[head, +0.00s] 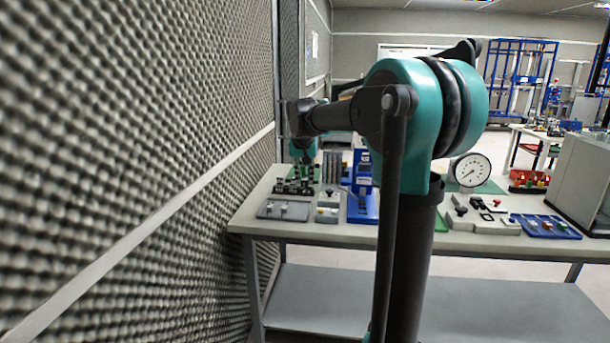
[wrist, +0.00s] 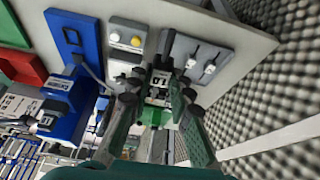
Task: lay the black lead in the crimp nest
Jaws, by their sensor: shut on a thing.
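My gripper (wrist: 160,82) reaches down over the table's left part in the wrist view. Its fingers are closed in on a small dark piece, which I take for the black lead; the fingers hide much of it. A narrow dark piece (wrist: 166,44) shows just beyond the fingertips, and I cannot tell whether it belongs to the lead. I cannot make out the crimp nest for certain. In the head view, a dark fixture with several upright posts (head: 295,187) stands below my gripper. My gripper is small and partly hidden there by my arm.
A grey plate with two light fittings (wrist: 205,60) and a grey box with yellow and white knobs (wrist: 126,36) flank the gripper. A blue stand (head: 362,205) is close by. The foam wall (head: 150,170) rises beside the table's left end. A dial gauge (head: 471,170) stands farther right.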

